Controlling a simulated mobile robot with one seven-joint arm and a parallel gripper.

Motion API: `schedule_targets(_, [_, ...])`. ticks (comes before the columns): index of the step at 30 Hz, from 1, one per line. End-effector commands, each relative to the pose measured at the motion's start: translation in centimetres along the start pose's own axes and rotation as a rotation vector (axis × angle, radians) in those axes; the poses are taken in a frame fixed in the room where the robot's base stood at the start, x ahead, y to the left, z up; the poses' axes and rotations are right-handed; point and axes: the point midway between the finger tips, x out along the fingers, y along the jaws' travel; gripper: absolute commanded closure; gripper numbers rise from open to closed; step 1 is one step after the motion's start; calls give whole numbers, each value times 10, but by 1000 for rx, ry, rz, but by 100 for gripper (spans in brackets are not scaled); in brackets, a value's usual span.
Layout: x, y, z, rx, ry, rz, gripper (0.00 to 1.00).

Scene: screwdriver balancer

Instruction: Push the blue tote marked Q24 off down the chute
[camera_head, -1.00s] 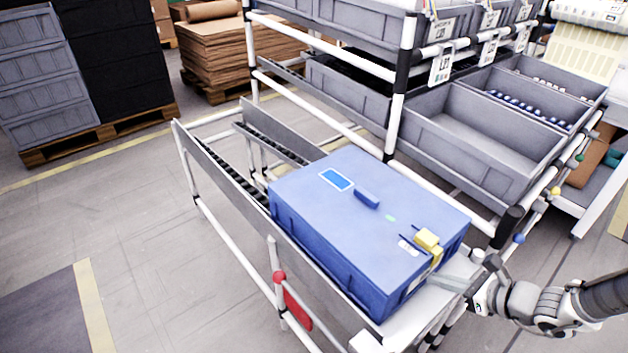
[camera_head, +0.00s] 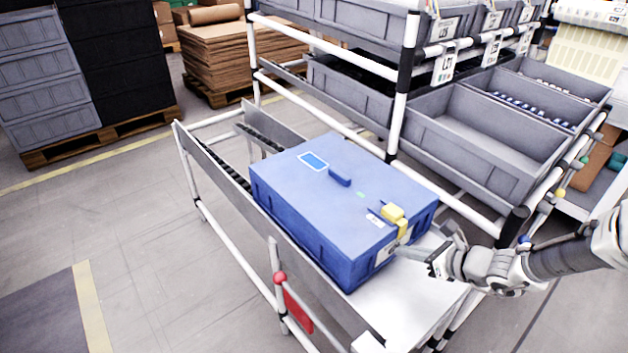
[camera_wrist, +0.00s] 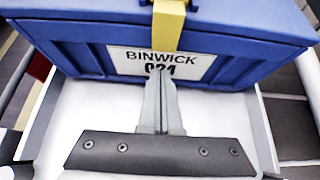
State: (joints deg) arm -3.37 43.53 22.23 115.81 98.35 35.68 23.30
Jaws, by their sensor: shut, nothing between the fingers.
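The blue tote (camera_head: 340,205) is closed and sits flat on the sloping chute, between its side rails. A yellow latch and strap (camera_head: 393,213) cross its near edge. In the wrist view the tote (camera_wrist: 80,45) fills the top. Its white label (camera_wrist: 160,62) reads BINWICK, with a code below partly covered by my fingers. My gripper (camera_head: 402,252) is shut and empty at the tote's near face. In the wrist view its fingertips (camera_wrist: 160,82) meet the label's lower edge and seem to touch. The chute's rollers (camera_head: 228,170) show beyond the tote.
A bare white plate (camera_head: 395,305) lies behind the tote at the chute's near end. A grey side rail (camera_head: 225,190) runs along the left, with a red tag (camera_head: 298,310) below. A rack of grey bins (camera_head: 480,140) stands close on the right. The lane beyond the tote is clear.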

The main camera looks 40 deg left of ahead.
Motion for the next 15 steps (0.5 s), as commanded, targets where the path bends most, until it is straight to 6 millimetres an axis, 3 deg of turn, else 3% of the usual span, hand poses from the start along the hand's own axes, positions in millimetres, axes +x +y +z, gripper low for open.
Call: schedule_targets(15, [45,1,30,-2,-4,3,100])
